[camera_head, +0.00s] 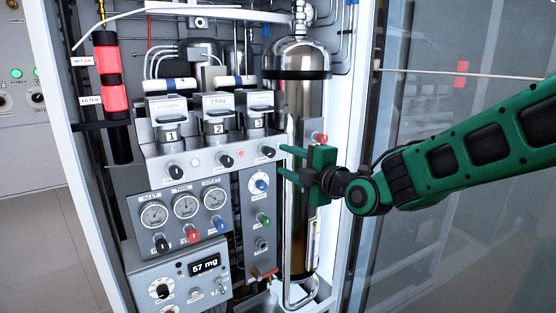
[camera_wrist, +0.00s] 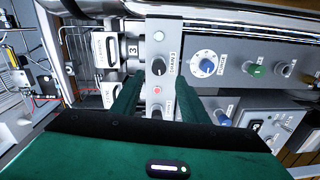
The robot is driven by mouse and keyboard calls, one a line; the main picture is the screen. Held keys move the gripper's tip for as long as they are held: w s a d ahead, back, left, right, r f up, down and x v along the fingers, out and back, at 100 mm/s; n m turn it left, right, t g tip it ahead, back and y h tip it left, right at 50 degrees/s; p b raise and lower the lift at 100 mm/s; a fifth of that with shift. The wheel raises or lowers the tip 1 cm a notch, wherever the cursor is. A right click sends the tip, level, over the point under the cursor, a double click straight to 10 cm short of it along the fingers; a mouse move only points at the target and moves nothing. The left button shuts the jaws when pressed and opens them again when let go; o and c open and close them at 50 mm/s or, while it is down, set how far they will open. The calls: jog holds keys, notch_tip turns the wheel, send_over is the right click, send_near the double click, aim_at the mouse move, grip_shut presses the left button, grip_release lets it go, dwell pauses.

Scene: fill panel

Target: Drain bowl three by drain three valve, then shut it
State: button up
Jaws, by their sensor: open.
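Bowl three (camera_head: 259,124), marked 3, is the right one of three numbered filter bowls in the cabinet; its label side also shows in the wrist view (camera_wrist: 132,50). The drain three valve (camera_head: 267,152) is a small black knob on the grey strip below it. In the wrist view the knob (camera_wrist: 160,67) lies just beyond and between my fingertips. My green gripper (camera_head: 281,161) is open and empty, just right of the knob, its fingers pointing at the panel. Liquid inside the bowl cannot be made out.
Drain knobs one (camera_head: 176,172) and two (camera_head: 226,161) sit on the same strip. Gauges (camera_head: 186,205) and a blue-and-white dial (camera_head: 260,183) are below. A tall steel cylinder (camera_head: 300,120) stands close behind my gripper. A glass door (camera_head: 450,60) is at the right.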

jog(key=v, duration=0.3)
jog(key=shift+s+d, duration=0.2)
jog(key=shift+s, duration=0.05)
jog(key=shift+f, duration=0.1)
jog(key=s+d+f+m+g+h, duration=0.25)
jog(key=s+d+f+m, duration=0.2)
jog(key=d, duration=0.45)
jog(key=s+d+f+m+g+h, duration=0.2)
jog(key=s+d+f+m+h, duration=0.25)
jog(key=d, duration=0.45)
jog(key=s+d+f+m+g+h, duration=0.25)
jog(key=d+f+m, duration=0.3)
jog(key=d, duration=0.35)
jog(key=s+d+f+m+g, duration=0.2)
jog(key=s+m, duration=0.5)
jog(key=s, duration=0.5)
jog(key=s+d+f+m+g, duration=0.1)
jog(key=s+d+m+g, duration=0.4)
jog(key=s, duration=0.8)
jog(key=d+m, duration=0.2)
jog(key=m, duration=0.1)
jog(key=shift+f+g, duration=0.3)
jog(key=shift+f, duration=0.1)
jog(key=shift+w, duration=0.1)
